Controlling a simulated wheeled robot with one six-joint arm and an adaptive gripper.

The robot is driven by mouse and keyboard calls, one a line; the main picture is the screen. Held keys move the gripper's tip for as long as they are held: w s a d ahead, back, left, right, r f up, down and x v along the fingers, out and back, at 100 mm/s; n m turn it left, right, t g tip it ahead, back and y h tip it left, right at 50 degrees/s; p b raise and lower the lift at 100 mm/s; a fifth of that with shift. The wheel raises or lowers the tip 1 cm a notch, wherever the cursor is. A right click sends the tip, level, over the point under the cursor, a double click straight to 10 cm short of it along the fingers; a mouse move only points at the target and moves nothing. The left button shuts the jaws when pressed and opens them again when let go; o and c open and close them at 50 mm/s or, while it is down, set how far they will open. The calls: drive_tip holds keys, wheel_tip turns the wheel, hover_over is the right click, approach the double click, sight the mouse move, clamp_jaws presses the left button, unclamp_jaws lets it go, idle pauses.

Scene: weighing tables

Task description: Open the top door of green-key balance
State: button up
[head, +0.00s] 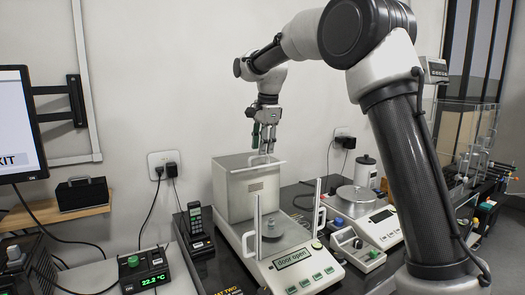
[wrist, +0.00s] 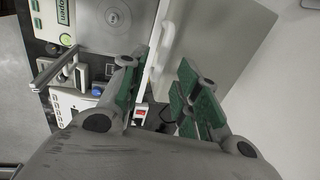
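The green-key balance (head: 270,265) stands on the dark table, with green keys on its front and a display reading "door open". Its pan (head: 271,232) sits between two upright side handles, in front of a pale box-shaped housing (head: 240,200). My gripper (head: 265,148) points down just above the top of that housing. In the wrist view my gripper (wrist: 163,75) is open, its green-padded fingers apart. A white handle (wrist: 161,48) along the edge of a grey pane (wrist: 220,35) lies between or just beyond the fingertips. I cannot tell whether they touch it.
A second balance (head: 380,228) with a round pan stands to the right, beside a small grey box with knobs (head: 357,250). A handset (head: 196,228) stands left of the green-key balance. A temperature display unit (head: 145,272) is at the front left. The wall is close behind.

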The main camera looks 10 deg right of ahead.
wheel_tip(320, 180, up, 10)
drive_tip(key=s, duration=0.1)
drive_tip(key=shift+s+d+f, duration=0.25)
drive_tip(key=shift+s, duration=0.15)
drive_tip(key=s+d+f+n, duration=0.3)
drive_tip(key=s+f+n, duration=0.3)
drive_tip(key=f+n, duration=0.3)
drive_tip(key=s+d+f+n, duration=0.1)
drive_tip(key=s+d, duration=0.3)
drive_tip(key=s, duration=0.6)
drive_tip(key=s+d+f+n+t, duration=0.1)
drive_tip(key=s+d, duration=0.4)
drive_tip(key=s, duration=0.6)
drive_tip(key=s+d+f+n+t, duration=0.1)
drive_tip(key=s+d+f+n, duration=0.2)
drive_tip(key=s, duration=0.8)
drive_tip(key=shift+d+f+h, duration=0.3)
drive_tip(key=shift+d, duration=0.95)
